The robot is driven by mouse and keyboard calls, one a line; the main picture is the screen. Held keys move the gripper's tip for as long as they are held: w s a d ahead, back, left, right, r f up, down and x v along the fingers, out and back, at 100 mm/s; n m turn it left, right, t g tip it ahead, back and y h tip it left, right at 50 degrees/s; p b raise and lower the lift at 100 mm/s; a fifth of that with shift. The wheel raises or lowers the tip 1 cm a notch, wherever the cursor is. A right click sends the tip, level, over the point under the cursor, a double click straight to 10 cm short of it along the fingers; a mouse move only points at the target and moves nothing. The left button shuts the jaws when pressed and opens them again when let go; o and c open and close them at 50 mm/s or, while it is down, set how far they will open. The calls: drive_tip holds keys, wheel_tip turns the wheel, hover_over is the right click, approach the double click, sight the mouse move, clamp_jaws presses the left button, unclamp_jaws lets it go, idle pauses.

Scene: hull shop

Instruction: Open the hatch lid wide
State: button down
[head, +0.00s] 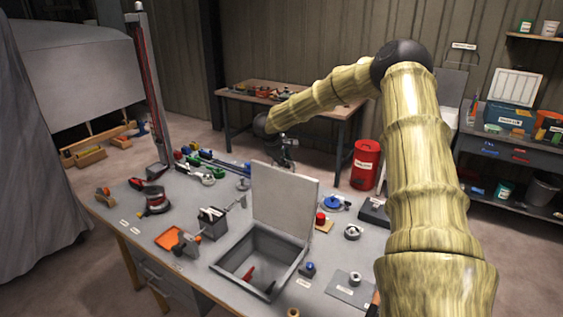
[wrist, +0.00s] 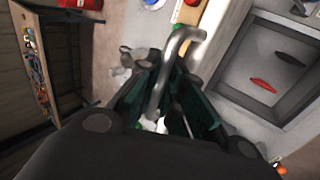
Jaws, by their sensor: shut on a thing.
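The hatch lid (head: 284,204) is a flat grey panel standing about upright on the far side of the square hatch box (head: 234,262), whose opening is uncovered. My gripper (head: 286,164) is behind the lid's top edge in the head view, its fingertips hard to make out there. In the wrist view my gripper's dark teal fingers (wrist: 172,100) are closed around a bent grey metal handle (wrist: 174,64). The hatch box (wrist: 224,84) shows at the right of that view, with a red piece and a dark piece inside. Where the handle joins the lid is hidden.
Around the hatch on the bench (head: 200,262) are a red button block (head: 321,220), a blue knob (head: 309,268), a blue valve wheel (head: 332,203) and an orange tray (head: 176,241). A red bin (head: 365,164) stands on the floor behind. A second table (head: 300,103) is at the back.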

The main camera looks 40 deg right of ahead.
drive_tip(key=shift+w+r, duration=0.1)
drive_tip(key=shift+r, duration=0.05)
drive_tip(key=c, duration=1.5)
unclamp_jaws()
drive_tip(key=shift+a, duration=0.1)
drive_tip(key=v, duration=1.1)
drive_tip(key=shift+a+r, duration=0.15)
drive_tip(key=shift+r, duration=0.2)
